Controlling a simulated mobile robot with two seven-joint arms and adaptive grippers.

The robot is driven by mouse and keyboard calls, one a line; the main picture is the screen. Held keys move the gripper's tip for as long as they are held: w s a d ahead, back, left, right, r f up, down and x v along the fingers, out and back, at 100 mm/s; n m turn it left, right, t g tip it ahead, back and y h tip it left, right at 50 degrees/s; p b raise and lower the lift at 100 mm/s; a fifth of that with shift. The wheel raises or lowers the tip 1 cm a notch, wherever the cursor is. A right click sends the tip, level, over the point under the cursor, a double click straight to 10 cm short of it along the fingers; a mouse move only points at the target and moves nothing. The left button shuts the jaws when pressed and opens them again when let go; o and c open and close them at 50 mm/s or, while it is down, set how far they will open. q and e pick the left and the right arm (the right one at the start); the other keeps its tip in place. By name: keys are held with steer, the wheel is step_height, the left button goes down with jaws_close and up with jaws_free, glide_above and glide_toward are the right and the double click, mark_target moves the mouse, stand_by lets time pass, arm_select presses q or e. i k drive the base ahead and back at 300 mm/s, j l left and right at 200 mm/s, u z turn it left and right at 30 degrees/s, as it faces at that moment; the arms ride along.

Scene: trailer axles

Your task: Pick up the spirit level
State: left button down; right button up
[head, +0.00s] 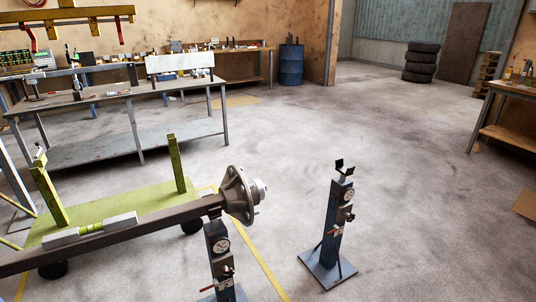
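No spirit level can be made out for certain. A pale grey bar with a green middle part (91,228) lies along the dark axle beam (150,222) at the lower left; I cannot tell whether it is the level. Small tools (77,95) lie on the grey workbench at the left, too small to identify. The axle ends in a grey wheel hub (238,195). Neither of my grippers is in view.
The axle lies by a green cart (150,197) and a blue stand with a gauge (219,245). Another blue stand (341,215) stands alone to the right. Workbenches (140,100) line the left and back. A blue drum (291,65) and stacked tyres (420,62) stand behind. The middle floor is clear.

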mark_target(65, 237)
steer(key=u, duration=1.45)
